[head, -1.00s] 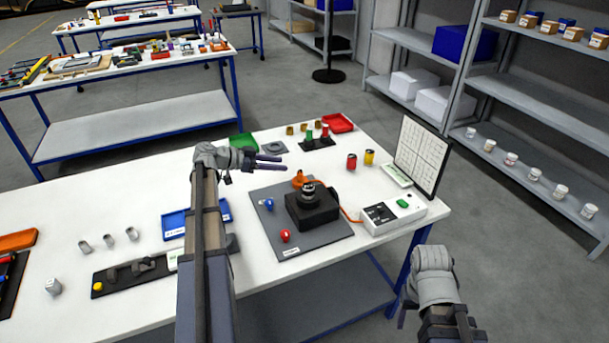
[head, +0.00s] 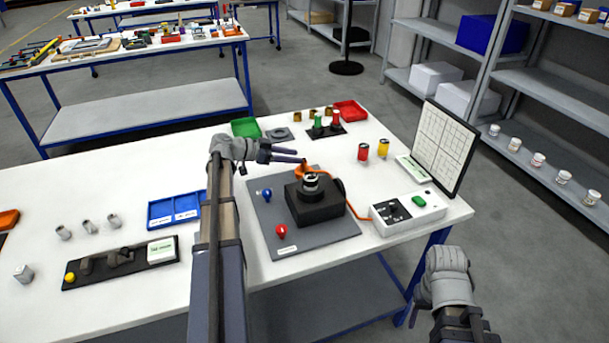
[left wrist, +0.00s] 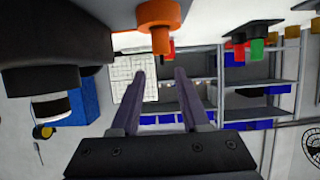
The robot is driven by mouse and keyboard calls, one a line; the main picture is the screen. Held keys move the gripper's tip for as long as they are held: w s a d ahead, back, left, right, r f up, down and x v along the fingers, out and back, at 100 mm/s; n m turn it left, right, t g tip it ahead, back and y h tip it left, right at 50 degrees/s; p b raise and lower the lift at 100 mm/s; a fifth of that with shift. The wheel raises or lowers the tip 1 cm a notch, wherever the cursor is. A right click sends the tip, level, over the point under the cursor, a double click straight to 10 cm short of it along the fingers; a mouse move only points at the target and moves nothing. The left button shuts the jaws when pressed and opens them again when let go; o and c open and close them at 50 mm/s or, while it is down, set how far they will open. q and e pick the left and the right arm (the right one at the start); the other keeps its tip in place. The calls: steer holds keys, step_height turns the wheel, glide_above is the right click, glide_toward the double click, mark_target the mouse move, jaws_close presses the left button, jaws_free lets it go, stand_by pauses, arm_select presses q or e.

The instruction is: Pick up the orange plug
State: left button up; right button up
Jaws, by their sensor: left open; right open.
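The orange plug (head: 312,175) stands at the back of the grey board, just behind the black block with the metal-topped cylinder. An orange cable runs from near it to the white box. My left gripper (head: 303,156) is open and empty, its fingertips close to the plug's upper left side. In the left wrist view the plug (left wrist: 158,14) shows at the top, its narrow end pointing down in the picture, and the gap between the fingers (left wrist: 160,74) is empty. My right gripper (head: 416,311) is open, low at the right beyond the table's front edge, its fingers partly hidden.
The black block (head: 315,208) stands close to the plug. The grey board (head: 310,242) also holds a blue and a red knob. The white box (head: 408,214) and an upright panel (head: 443,145) stand at right. A blue tray (head: 173,208) lies left of the left forearm.

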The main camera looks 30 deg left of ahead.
mark_target(305, 161)
arm_select(q)
steer(key=shift+f, duration=0.55)
steer(key=shift+b+x, duration=0.6)
steer(key=shift+x, duration=0.4)
steer(key=shift+w+d+f, duration=0.1)
steer(key=shift+w+d, duration=0.1)
steer(key=shift+w, duration=0.1)
steer(key=b+x, duration=0.2)
steer(key=x, duration=0.2)
steer(key=shift+w+a+f, duration=0.1)
steer(key=shift+w+f, duration=0.1)
steer(key=shift+f, duration=0.05)
steer(key=shift+w+d, duration=0.25)
steer(key=shift+w, duration=0.05)
arm_select(e)
step_height(305, 161, down, 4)
steer(key=shift+f, duration=0.1)
arm_select(q)
steer(key=shift+c, duration=0.3)
jaws_close()
